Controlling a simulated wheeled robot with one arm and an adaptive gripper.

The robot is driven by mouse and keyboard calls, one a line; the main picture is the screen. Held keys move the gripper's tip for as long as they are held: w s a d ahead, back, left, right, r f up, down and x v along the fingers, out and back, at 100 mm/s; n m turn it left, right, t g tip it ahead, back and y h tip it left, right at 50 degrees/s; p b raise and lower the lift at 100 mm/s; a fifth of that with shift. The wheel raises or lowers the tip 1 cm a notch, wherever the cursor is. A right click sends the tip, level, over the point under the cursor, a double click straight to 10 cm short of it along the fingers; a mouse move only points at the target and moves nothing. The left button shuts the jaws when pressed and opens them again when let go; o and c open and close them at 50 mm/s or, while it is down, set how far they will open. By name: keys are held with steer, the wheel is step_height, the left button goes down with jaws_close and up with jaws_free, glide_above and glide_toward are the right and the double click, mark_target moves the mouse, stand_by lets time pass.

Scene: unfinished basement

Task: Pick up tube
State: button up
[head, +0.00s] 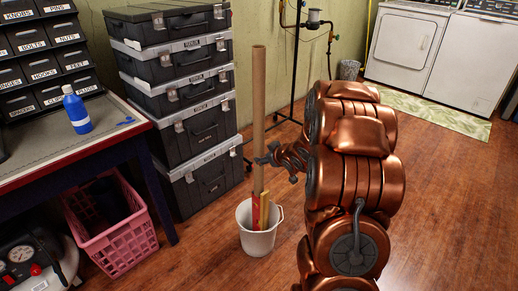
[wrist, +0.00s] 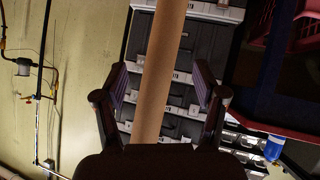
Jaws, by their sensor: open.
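A tall brown cardboard tube (head: 258,110) stands nearly upright in a white bucket (head: 257,241), with shorter wooden and red pieces at its base. My gripper (head: 262,161) is at the tube, about midway up its height. In the wrist view the tube (wrist: 160,80) runs between the two fingers of my open gripper (wrist: 160,92), with a gap visible on each side. The tube's lower end is hidden inside the bucket.
A stack of black cases (head: 190,105) stands just behind and left of the tube. A workbench (head: 80,140) with a blue bottle (head: 77,113) and a pink crate (head: 112,232) are at left. Open wooden floor (head: 440,220) lies at right, before white machines (head: 403,45).

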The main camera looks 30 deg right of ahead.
mark_target(263, 178)
steer(key=f+t+y+b, duration=0.1)
steer(key=f+t+b, duration=0.1)
steer(key=f, duration=0.3)
steer(key=s+d+f+t+y+b, duration=0.1)
steer(key=f+t+y+b, duration=0.1)
steer(key=f+b, duration=0.3)
steer(key=d+f+t+y+b, duration=0.1)
steer(key=f+t+y+b, duration=0.1)
steer(key=f, duration=0.3)
steer(key=shift+s+d+f+b, duration=0.1)
steer(key=shift+s+f+b, duration=0.2)
steer(key=shift+b, duration=0.6)
steer(key=shift+r+b+x, duration=0.25)
steer(key=shift+b+x, duration=0.3)
steer(key=shift+x, duration=0.7)
steer(key=shift+r+b+x, duration=0.25)
steer(key=shift+b+x, duration=0.25)
steer(key=shift+x, duration=0.8)
steer(key=shift+r+b+x, duration=0.3)
steer(key=shift+b+x, duration=0.25)
steer(key=shift+x, duration=0.7)
jaws_close()
